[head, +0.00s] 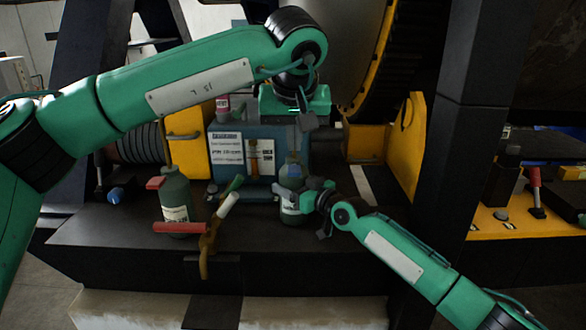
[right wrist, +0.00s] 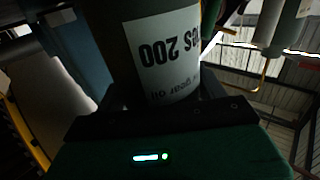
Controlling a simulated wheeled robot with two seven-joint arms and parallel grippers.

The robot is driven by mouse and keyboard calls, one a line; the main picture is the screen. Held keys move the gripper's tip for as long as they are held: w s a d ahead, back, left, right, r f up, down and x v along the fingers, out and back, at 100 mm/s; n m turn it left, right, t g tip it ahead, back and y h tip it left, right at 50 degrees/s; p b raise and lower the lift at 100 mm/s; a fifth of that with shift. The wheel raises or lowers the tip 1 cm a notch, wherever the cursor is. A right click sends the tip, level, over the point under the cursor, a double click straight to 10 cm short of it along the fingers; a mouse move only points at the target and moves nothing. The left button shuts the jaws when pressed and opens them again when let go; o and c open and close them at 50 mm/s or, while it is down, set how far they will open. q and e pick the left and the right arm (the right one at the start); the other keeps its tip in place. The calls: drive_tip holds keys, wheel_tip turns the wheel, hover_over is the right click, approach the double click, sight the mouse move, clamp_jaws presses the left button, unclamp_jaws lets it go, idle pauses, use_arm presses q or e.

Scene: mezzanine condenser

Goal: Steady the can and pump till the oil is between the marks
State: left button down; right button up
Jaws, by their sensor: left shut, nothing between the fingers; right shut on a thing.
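A dark green oil can (head: 290,208) with a white label stands on the dark ledge in front of the blue housing (head: 222,172). My right gripper (head: 305,200) is shut on this can from the right. The right wrist view shows the can's label (right wrist: 165,55) close up, reading "200" and "gear oil" upside down. My left gripper (head: 308,122) is shut and empty, above the can and in front of the housing's top. A sight gauge (head: 261,156) with an amber strip is on the housing's front; its level and marks are too small to read.
A second green bottle (head: 176,200) with a red top stands to the left on the ledge. A red bar (head: 180,228) and a white-handled tool (head: 228,205) lie near it. A dark post (head: 465,150) rises at the right. The ledge's front left (head: 100,235) is clear.

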drive_tip(key=o, duration=1.8)
